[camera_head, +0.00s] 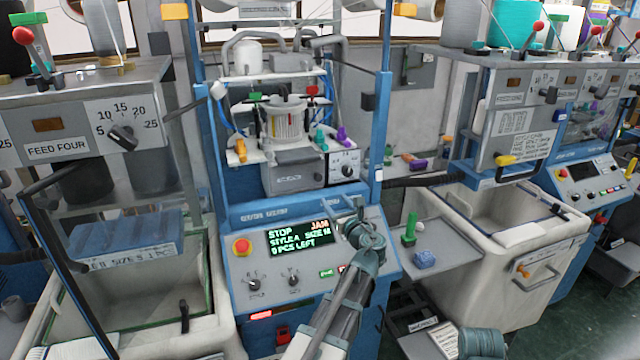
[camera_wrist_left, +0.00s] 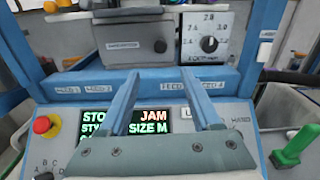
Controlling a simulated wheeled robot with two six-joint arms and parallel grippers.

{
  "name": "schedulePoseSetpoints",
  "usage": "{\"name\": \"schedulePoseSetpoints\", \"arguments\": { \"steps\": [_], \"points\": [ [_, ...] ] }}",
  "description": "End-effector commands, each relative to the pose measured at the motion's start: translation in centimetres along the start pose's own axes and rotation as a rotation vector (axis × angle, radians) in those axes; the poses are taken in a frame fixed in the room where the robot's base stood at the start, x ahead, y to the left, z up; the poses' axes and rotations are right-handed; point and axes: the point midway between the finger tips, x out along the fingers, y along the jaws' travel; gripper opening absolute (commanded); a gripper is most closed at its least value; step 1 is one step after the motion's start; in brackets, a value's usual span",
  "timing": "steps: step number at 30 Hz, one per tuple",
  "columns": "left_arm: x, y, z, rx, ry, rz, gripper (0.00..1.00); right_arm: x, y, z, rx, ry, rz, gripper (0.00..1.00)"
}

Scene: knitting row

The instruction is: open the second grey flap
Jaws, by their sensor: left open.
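My left gripper (camera_head: 356,212) is in front of the blue middle machine, above the right part of its sloped panel. In the left wrist view its two blue-grey fingers (camera_wrist_left: 157,75) are spread with nothing between them. A grey front with a small label and a black knob (camera_wrist_left: 130,40) lies ahead, above a blue beam; it appears closed. It also shows in the head view as a grey front (camera_head: 296,172). Another grey panel with a yellow handle (camera_head: 510,128) hangs on the right machine. I cannot tell which is the second grey flap. My right gripper is not in view.
The panel has a display (camera_head: 300,238) reading STOP and JAM, a red button (camera_head: 241,247) and knobs. A grey side shelf (camera_head: 445,262) holds a green-handled item (camera_head: 410,228) and a blue block (camera_head: 425,258). A white bin (camera_head: 535,277) stands at right.

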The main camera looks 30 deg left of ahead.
Motion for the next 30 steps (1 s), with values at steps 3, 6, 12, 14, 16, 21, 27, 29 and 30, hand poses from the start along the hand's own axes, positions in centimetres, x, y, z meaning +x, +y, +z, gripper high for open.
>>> {"name": "schedulePoseSetpoints", "arguments": {
  "steps": [3, 6, 12, 14, 16, 21, 27, 29, 30],
  "points": [
    [0.5, 0.0, 0.4, 0.051, -0.02, -0.008, 0.65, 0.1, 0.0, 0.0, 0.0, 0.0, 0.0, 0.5],
    [0.6, 0.0, 0.4, 0.055, -0.021, -0.008, 0.65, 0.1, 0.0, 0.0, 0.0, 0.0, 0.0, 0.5],
    [2.9, -0.2, 0.4, 0.051, -0.019, -0.007, 0.65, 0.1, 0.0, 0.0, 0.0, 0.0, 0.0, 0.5],
    [4.1, -0.2, 0.4, 0.051, -0.019, -0.006, 0.65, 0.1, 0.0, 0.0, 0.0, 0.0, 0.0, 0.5],
    [5.6, -0.3, 0.5, 0.05, -0.019, -0.007, 0.65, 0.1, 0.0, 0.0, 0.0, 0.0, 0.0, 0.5],
    [9.1, -0.3, 0.5, 0.049, -0.019, -0.006, 0.65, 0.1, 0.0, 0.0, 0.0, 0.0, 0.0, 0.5],
    [12.2, -0.2, 0.6, 0.049, -0.018, -0.007, 0.65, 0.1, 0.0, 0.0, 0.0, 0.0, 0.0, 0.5],
    [12.8, -0.3, 0.6, 0.049, -0.018, -0.008, 0.65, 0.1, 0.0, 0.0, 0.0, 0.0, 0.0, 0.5],
    [13.2, -0.3, 0.6, 0.049, -0.018, -0.009, 0.65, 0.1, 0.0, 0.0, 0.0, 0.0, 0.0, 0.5]
  ]
}}
